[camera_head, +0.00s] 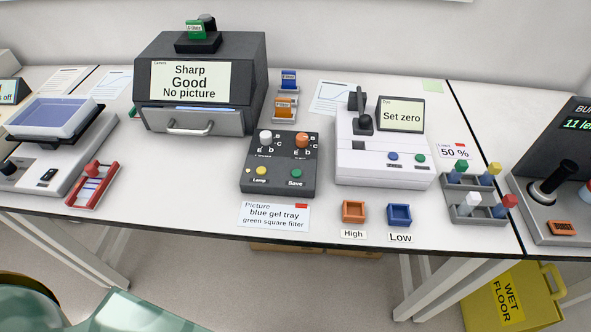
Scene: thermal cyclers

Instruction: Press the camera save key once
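The camera (245,95) is a dark box at the back left of the bench's middle, with a drawer handle at its front. Its screen (190,82) reads "Sharp", "Good", "No picture". A dark control box (280,187) stands in front of it to the right. The save key (297,173) is a small round green button at that box's right front, above the label "Save". A yellow lamp key (260,171) is to its left. A white knob (265,138) and an orange knob (302,140) are behind the keys. Neither gripper is in view.
A card (275,216) naming a blue gel tray and green square filter lies before the control box. A white meter (380,178) reading "Set zero" stands to its right. A red rack (93,185) is left.

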